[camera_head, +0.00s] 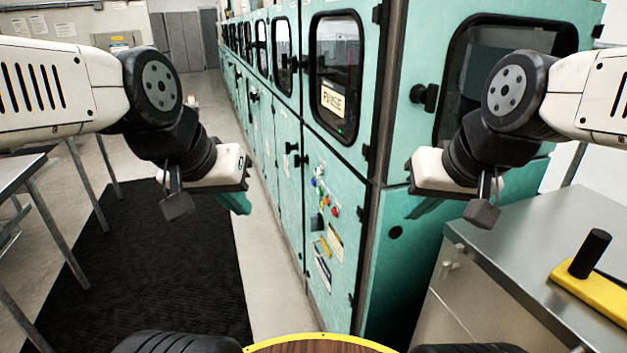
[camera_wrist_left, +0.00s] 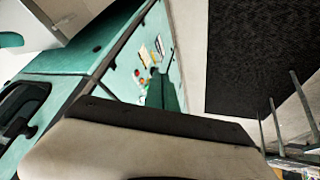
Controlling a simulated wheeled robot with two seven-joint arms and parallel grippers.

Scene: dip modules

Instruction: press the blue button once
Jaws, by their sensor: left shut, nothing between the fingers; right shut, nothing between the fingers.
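A teal machine cabinet has a small control panel on its side face, with several tiny coloured buttons in the head view. A small blue spot (camera_head: 316,183), which looks like the blue button, sits near the top of this group, with a red button (camera_head: 325,203) below it. My left gripper (camera_head: 236,203) hangs left of the panel, apart from it, its teal fingers shut and empty, pointing down. My right gripper (camera_head: 424,208) hangs in front of the cabinet's near corner, also shut and empty. In the left wrist view the panel's red button (camera_wrist_left: 137,73) shows small; the blue button cannot be picked out there.
A metal-topped bench (camera_head: 530,225) with a yellow tool with a black handle (camera_head: 590,253) stands at the right. A black mat (camera_head: 150,260) covers the floor at the left, beside a table (camera_head: 18,175). Door handles jut from the cabinet. The aisle beside the panel is clear.

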